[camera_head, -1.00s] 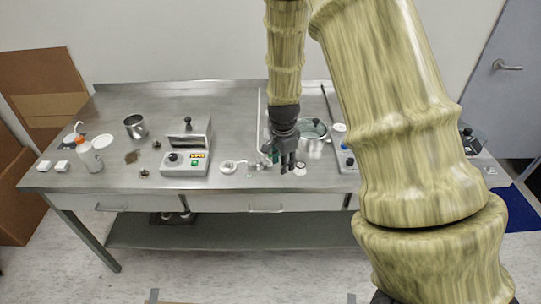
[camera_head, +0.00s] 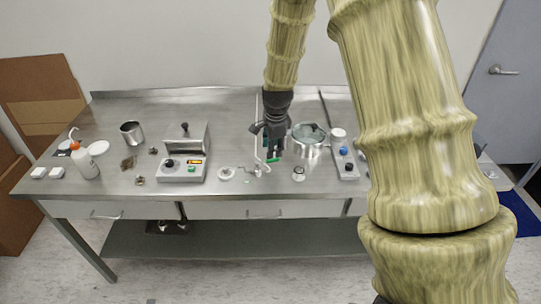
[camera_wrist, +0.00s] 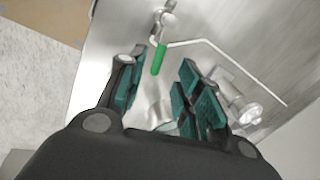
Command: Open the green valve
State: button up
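The green valve handle (camera_wrist: 159,58) shows between and just beyond my fingertips in the wrist view, joined to a metal fitting with a thin bent pipe. In the head view the green handle (camera_head: 273,160) is small, just below my gripper (camera_head: 273,140). In the wrist view my gripper (camera_wrist: 158,88) is open, with teal pads on each side and nothing held between them. I cannot tell the exact gap between the fingers and the handle.
A metal pot (camera_head: 309,140) stands just right of my gripper. A control box (camera_head: 184,170) and a white round part (camera_head: 226,173) are to the left. A small glass jar (camera_head: 299,173) stands near the front.

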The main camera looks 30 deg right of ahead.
aim_at(271, 160)
jog(key=shift+w+d+f+p, duration=0.1)
jog(key=shift+w+f+p, duration=0.1)
jog(key=shift+f, duration=0.7)
jog(key=shift+w+a+f+p, duration=0.1)
jog(key=shift+w+f+p, duration=0.05)
jog(key=shift+f, duration=0.7)
jog(key=shift+w+d+f+p, duration=0.1)
jog(key=shift+w+f+p, duration=0.1)
jog(key=shift+f, duration=0.7)
grip_shut()
